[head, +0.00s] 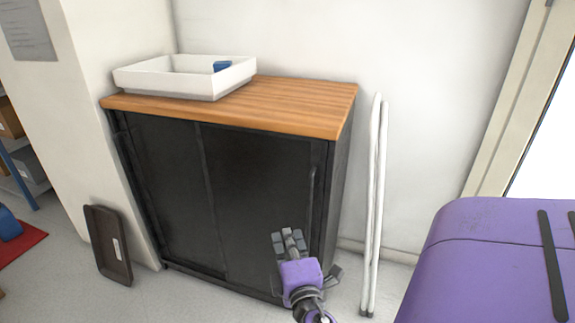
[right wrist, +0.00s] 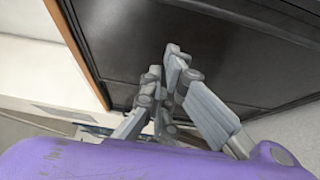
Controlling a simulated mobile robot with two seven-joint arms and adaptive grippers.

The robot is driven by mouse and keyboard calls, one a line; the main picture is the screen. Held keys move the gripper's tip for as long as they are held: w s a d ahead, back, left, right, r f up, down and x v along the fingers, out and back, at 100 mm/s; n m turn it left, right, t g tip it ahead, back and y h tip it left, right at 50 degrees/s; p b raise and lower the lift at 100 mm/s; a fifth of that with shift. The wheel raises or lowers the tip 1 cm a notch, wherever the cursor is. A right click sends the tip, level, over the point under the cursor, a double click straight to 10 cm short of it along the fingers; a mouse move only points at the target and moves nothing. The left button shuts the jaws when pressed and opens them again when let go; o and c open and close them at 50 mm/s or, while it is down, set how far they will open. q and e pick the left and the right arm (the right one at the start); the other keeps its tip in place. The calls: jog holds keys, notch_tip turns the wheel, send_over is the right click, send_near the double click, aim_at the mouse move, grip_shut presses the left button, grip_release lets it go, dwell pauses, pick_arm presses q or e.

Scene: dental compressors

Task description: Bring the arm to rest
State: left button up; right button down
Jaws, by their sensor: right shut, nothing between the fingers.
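My right gripper (head: 289,242) is in front of the lower right part of the black cabinet (head: 255,185) in the head view. Its purple wrist comes up from the bottom edge. In the right wrist view the fingers of the right gripper (right wrist: 165,75) are together, with nothing between them, and the dark cabinet front (right wrist: 220,50) lies behind. My left gripper is in neither view.
A white tray (head: 170,86) holding a blue object (head: 221,66) stands on the cabinet's wooden top (head: 295,100). White poles (head: 373,200) lean on the wall to the right. A dark tray (head: 107,245) leans at the left. Bare floor shows at lower left.

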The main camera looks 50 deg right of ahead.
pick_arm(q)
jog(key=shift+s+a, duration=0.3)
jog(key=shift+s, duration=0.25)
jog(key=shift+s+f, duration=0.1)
